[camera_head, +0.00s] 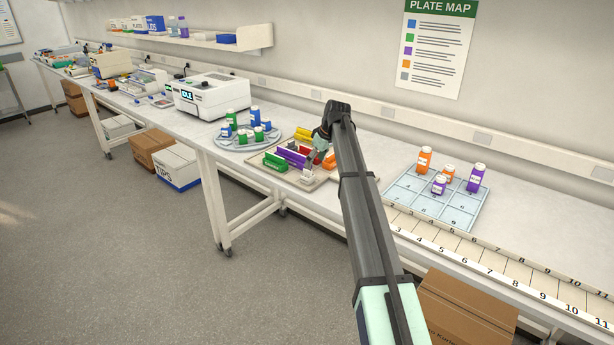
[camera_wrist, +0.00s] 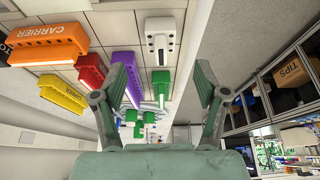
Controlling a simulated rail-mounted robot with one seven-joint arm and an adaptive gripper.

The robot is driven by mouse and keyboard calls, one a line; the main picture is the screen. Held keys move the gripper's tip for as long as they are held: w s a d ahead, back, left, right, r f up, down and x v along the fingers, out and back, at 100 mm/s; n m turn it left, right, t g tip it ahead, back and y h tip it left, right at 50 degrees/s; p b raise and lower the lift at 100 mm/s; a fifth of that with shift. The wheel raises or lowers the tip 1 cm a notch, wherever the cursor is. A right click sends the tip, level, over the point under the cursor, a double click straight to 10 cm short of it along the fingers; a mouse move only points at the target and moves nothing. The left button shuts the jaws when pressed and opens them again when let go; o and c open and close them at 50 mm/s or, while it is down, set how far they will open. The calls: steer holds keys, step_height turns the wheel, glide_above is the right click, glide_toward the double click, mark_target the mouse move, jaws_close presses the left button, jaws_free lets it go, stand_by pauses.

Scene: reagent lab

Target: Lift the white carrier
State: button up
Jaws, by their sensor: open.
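The white carrier (camera_wrist: 163,38) stands at the top middle of the wrist view, just beyond the gap between my fingertips. In the head view it is a small pale block (camera_head: 308,175) near the front corner of the carrier tray (camera_head: 311,187). My gripper (camera_wrist: 160,78) is open and empty, its two fingers spread wide. In the head view my gripper (camera_head: 315,160) is low over the tray, close to the white carrier. Whether a finger touches anything cannot be told.
Purple (camera_wrist: 124,68), red (camera_wrist: 91,72), orange (camera_wrist: 45,45), yellow (camera_wrist: 62,92) and green (camera_wrist: 160,86) carriers crowd around. A round rack of bottles (camera_head: 247,145) stands left of the tray. A gridded tray (camera_head: 405,190) with bottles stands right.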

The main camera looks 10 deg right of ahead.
mark_target(308, 175)
steer(key=shift+p+x, duration=1.35)
steer(key=shift+x, duration=2.9)
steer(key=shift+w+a+r, duration=0.1)
steer(key=c, duration=1.2)
